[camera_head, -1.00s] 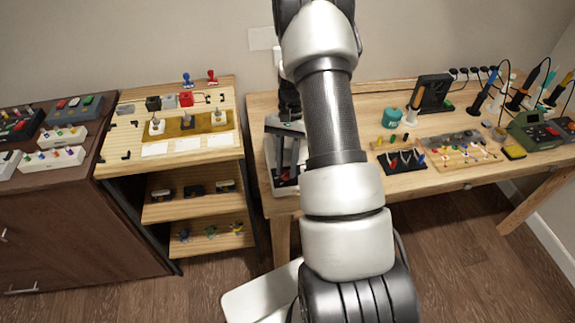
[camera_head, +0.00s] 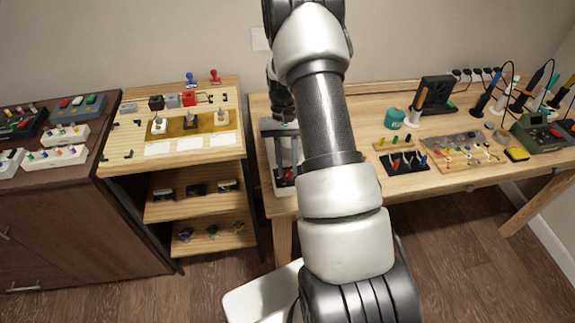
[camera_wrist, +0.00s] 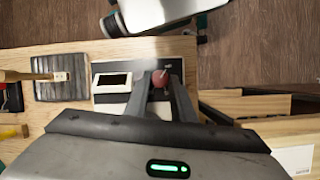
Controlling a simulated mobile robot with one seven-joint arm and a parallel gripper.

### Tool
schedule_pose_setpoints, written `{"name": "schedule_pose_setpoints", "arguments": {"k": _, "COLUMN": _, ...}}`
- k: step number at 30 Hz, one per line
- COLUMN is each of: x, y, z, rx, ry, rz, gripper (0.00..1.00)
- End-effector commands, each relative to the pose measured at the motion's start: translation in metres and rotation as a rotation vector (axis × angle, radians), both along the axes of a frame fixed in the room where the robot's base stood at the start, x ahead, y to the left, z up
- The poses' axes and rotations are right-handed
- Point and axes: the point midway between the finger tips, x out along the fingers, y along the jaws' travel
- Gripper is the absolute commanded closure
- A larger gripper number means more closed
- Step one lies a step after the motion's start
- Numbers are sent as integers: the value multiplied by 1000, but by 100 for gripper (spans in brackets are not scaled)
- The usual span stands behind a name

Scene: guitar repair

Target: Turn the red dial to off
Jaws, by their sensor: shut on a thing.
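The red dial (camera_wrist: 159,77) shows in the wrist view between the two fingers of my gripper (camera_wrist: 160,82), which is shut on it. The dial sits on a dark panel, with a white-framed display (camera_wrist: 112,80) beside it. Which way the dial points cannot be read. In the head view, a light grey unit (camera_head: 266,165) stands at the left end of the workbench, under my arm. My arm covers part of that area there, and the fingertips are hard to make out.
The workbench (camera_head: 440,185) holds a teal pot (camera_head: 394,118), a dark stand (camera_head: 435,95) and several tools to the right. A wooden shelf unit (camera_head: 185,163) with small switches stands to the left, across a narrow gap. A ribbed dark block (camera_wrist: 60,78) lies left of the display.

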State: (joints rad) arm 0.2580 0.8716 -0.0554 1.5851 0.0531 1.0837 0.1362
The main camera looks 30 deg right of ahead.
Motion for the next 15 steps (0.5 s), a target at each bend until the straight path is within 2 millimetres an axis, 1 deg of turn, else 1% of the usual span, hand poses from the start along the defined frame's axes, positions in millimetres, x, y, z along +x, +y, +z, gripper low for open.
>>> {"name": "schedule_pose_setpoints", "arguments": {"k": 3, "x": -1, "y": -1, "z": 0, "rx": -1, "ry": 2, "rz": 1, "gripper": 100}}
{"name": "schedule_pose_setpoints", "arguments": {"k": 4, "x": -1, "y": -1, "z": 0, "rx": -1, "ry": 2, "rz": 1, "gripper": 76}}
{"name": "schedule_pose_setpoints", "arguments": {"k": 5, "x": -1, "y": -1, "z": 0, "rx": -1, "ry": 2, "rz": 1, "gripper": 71}}
{"name": "schedule_pose_setpoints", "arguments": {"k": 15, "x": 1, "y": -1, "z": 2, "rx": 0, "ry": -1, "rz": 0, "gripper": 70}}
